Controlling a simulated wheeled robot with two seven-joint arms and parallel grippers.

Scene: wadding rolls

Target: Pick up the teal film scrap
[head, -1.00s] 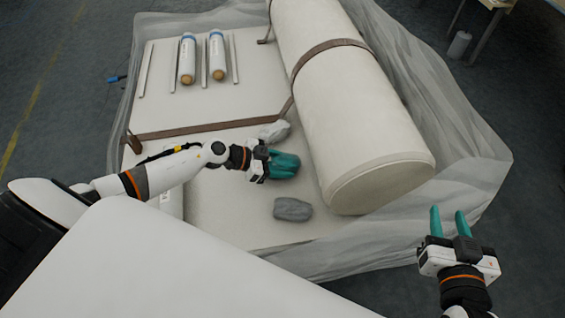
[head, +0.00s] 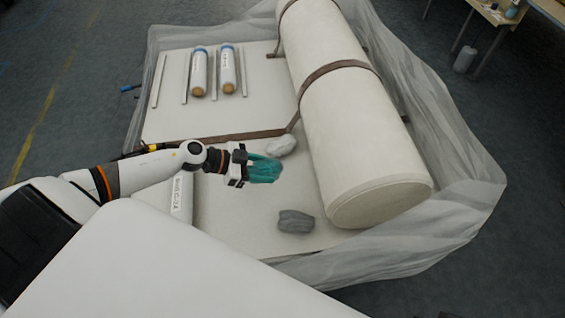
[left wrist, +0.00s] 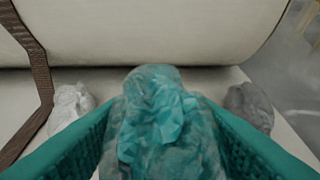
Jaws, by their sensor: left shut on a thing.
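The teal film scrap (left wrist: 160,115) is a crumpled, shiny, half-clear wad between the two teal fingers in the left wrist view. It also shows at the fingertips in the head view (head: 267,171), partly covered by the fingers. My left gripper (head: 258,168) is shut on it, over the pale table top just left of the big roll. Whether the scrap touches the surface I cannot tell. My right gripper is out of the head view now.
A white crumpled scrap (head: 281,146) lies behind the gripper and a grey one (head: 296,221) in front. The large strapped roll (head: 352,110) blocks the right. Two small rolls (head: 199,72) and thin strips lie at the back left. Clear film (head: 455,190) drapes around the edges.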

